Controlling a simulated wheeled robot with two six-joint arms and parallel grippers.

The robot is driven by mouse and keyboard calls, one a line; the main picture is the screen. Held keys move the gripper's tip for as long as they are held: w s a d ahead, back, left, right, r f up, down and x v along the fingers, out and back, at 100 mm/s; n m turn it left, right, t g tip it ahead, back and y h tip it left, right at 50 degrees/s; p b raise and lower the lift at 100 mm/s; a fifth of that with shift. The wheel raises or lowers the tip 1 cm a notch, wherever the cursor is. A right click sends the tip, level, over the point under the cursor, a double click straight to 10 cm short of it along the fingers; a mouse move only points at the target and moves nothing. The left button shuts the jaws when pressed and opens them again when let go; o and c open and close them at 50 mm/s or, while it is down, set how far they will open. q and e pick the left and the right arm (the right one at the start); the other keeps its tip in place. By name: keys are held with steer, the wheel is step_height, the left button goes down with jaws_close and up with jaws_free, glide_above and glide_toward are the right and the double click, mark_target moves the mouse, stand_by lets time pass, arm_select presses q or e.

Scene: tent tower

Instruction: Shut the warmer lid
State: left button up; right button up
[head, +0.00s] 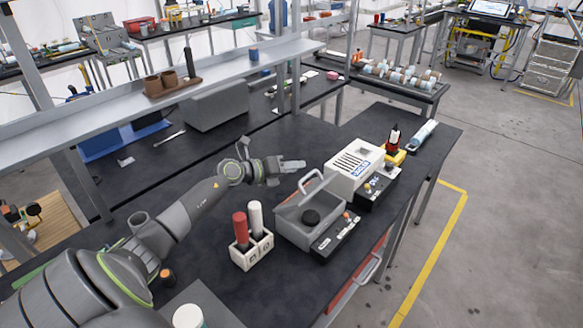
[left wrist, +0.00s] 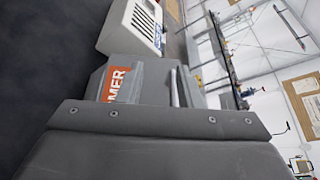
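The warmer (head: 300,237) is a grey box on the dark bench, with a dark round opening or pot (head: 311,217) inside. Its lid (head: 296,203) stands raised and tilted at the far side, with a pale loop handle (head: 313,180) on it. My left gripper (head: 293,166) is above the bench just beyond the lid, apart from it; its fingers look shut and empty. In the left wrist view the grey lid (left wrist: 150,75), with part of an orange label reading "MER", shows past the grey gripper, the handle (left wrist: 175,88) beside it. My right gripper is not in view.
A white slotted box (head: 355,165) stands right behind the warmer. A pale holder (head: 251,250) with a red and a white cylinder stands to its left. A shelf (head: 150,95) on posts runs behind. The bench beyond my left gripper is mostly clear.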

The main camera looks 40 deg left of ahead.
arm_select(q)
steer(key=shift+s+a, duration=0.1)
steer(key=p+v, duration=0.4)
steer(key=v, duration=1.3)
steer(key=shift+p, duration=0.35)
steer(key=shift+s, duration=0.1)
